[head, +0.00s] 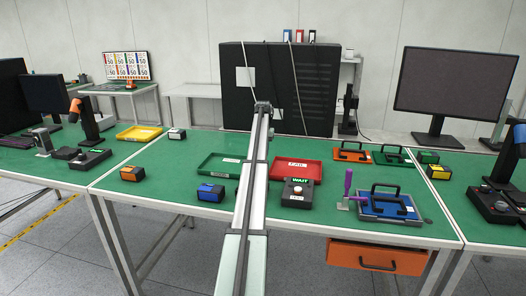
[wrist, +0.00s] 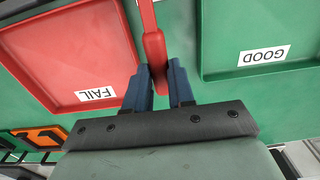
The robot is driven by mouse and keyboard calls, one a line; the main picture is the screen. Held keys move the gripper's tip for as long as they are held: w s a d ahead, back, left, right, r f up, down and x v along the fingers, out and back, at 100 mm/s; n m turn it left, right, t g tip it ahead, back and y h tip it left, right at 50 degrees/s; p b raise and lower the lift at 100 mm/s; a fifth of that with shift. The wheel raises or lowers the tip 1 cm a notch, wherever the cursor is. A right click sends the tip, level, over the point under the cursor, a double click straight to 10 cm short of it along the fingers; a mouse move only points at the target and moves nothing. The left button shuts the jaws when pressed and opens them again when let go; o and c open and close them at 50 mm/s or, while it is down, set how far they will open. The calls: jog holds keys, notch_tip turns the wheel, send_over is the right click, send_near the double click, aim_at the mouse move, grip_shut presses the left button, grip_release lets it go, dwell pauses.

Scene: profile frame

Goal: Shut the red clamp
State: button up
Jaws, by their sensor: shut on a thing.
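The red clamp shows in the wrist view as a red bar (wrist: 154,44), running from the top edge down between the blue fingers. My gripper (wrist: 159,68) is shut on the lower end of this bar. The rest of the clamp is out of the wrist view, so I cannot tell how far it is closed. In the head view I cannot make out the red clamp or my gripper; a long grey bar (head: 252,195) crosses that part of the table. A purple clamp (head: 348,187) stands upright beside a blue plate (head: 374,211) at the right.
The red FAIL tray (wrist: 75,55) and green GOOD tray (wrist: 245,25) lie on either side of my gripper. A WAIT button box (head: 298,194) stands in front of the FAIL tray. Orange (head: 350,157) and green handled plates lie farther back. Small boxes stand on the left.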

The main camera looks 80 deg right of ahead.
jog(key=shift+a+r+h, duration=0.6)
jog(key=shift+r+h, duration=0.25)
jog(key=shift+h, duration=0.3)
jog(key=shift+a+r+h, duration=0.6)
jog(key=shift+r+h, duration=0.2)
jog(key=shift+h, duration=0.35)
jog(key=a+r+h, duration=0.1)
jog(key=a+h, duration=0.1)
jog(key=h, duration=0.1)
jog(key=shift+a+r+h, duration=0.1)
jog(key=shift+r+h, duration=0.2)
jog(key=shift+r, duration=0.1)
jog(key=shift+a+r+h, duration=0.35)
jog(key=shift+a+h, duration=0.3)
jog(key=shift+h, duration=0.25)
jog(key=a+h, duration=0.2)
jog(key=shift+r+h, duration=0.3)
jog(key=shift+a+r+h, duration=0.15)
jog(key=shift+a+h, duration=1.1)
jog(key=shift+h, duration=0.65)
jog(key=shift+a+h, duration=0.2)
jog(key=shift+h, duration=0.1)
jog(key=o, duration=0.8)
